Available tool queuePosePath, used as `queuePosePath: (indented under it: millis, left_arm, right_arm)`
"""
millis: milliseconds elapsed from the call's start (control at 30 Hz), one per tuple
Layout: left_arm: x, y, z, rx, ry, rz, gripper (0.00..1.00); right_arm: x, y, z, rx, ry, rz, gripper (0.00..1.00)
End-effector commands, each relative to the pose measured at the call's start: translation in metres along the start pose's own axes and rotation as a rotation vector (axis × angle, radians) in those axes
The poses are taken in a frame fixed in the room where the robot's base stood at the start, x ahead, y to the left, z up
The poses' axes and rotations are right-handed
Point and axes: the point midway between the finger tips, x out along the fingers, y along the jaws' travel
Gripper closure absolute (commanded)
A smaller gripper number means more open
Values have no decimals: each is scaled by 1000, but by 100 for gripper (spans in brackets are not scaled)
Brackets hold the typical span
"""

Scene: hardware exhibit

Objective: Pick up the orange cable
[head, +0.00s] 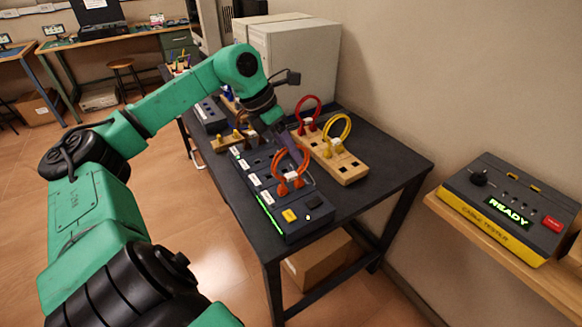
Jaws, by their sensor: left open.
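The orange cable (281,161) forms an upright loop with its plug ends at the front part of a dark panel box (300,224) on the table. My left gripper (293,150) is open and hangs just above and beside the top of the loop. Its fingers overlap the loop in the picture, and I cannot tell whether they touch it. My right gripper is not in view.
A wooden block (347,171) right of the box holds a red cable (307,101) and a yellow cable (345,122). Beige computer cases (300,60) stand behind on the dark table (398,166). A cable tester (513,207) sits on a shelf at right.

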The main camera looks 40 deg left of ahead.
Motion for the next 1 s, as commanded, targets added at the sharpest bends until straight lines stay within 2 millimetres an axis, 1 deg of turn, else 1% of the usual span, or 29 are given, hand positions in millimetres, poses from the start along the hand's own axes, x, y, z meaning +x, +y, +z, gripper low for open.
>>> queuePosePath:
  millis: [33, 67, 100, 167, 200, 1000]
  left_arm:
    - [0, 0, 0, 0, 0, 0, 45]
    - [0, 0, 0, 0, 0, 0, 53]
    - [0, 0, 0, 0, 0, 0, 68]
    - [0, 0, 0, 0, 0, 0, 91]
    - [0, 0, 0, 0, 0, 0, 100]
    - [-1, 0, 0, 0, -1, 1, 100]
  right_arm:
    - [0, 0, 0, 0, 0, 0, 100]
    - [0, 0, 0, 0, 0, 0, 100]
    - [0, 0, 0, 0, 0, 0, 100]
    - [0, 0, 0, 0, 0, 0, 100]
    - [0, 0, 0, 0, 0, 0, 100]
    - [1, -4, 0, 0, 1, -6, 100]
